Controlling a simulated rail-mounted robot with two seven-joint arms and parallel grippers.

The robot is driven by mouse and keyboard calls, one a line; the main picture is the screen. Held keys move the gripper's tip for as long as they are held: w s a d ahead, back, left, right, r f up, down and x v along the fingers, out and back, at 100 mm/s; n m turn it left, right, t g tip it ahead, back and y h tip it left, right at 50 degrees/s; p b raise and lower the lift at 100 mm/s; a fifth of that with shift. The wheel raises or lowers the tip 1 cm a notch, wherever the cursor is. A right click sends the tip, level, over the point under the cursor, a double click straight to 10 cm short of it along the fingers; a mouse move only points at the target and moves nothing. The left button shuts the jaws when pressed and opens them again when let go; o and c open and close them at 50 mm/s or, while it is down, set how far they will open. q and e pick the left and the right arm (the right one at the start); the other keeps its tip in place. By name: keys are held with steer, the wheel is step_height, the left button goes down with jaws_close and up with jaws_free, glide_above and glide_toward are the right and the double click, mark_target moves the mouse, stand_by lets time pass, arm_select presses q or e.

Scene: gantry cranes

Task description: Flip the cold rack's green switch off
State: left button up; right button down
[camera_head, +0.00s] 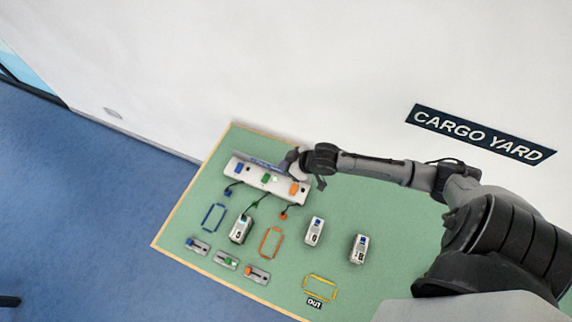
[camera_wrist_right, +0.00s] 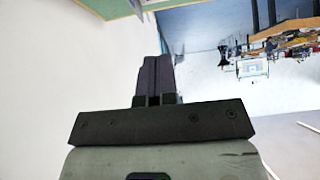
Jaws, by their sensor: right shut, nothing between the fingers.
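The cold rack (camera_head: 249,179) is a white bar at the back left of the green board, with blue, green and orange parts on top. Its green switch (camera_head: 266,178) is the middle one; its exact position is too small to tell. My right gripper (camera_head: 262,162) is close behind the rack's top, shut and empty; whether it touches the rack cannot be told. In the right wrist view its fingers (camera_wrist_right: 154,75) are closed together with nothing between them. My left gripper is not in view.
Blue, green and orange cables hang from the rack; the green one reaches a white container (camera_head: 241,229). Two more containers (camera_head: 314,231) (camera_head: 359,248) stand to the right. Three coloured sliders (camera_head: 227,260) line the front edge. A white wall (camera_head: 300,70) rises behind.

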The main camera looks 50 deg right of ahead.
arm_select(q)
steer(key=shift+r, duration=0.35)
arm_select(e)
steer(key=d+v, duration=0.1)
steer(key=v, duration=0.9)
steer(key=shift+w, duration=0.15)
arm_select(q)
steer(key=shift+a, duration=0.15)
arm_select(e)
steer(key=shift+f, duration=0.1)
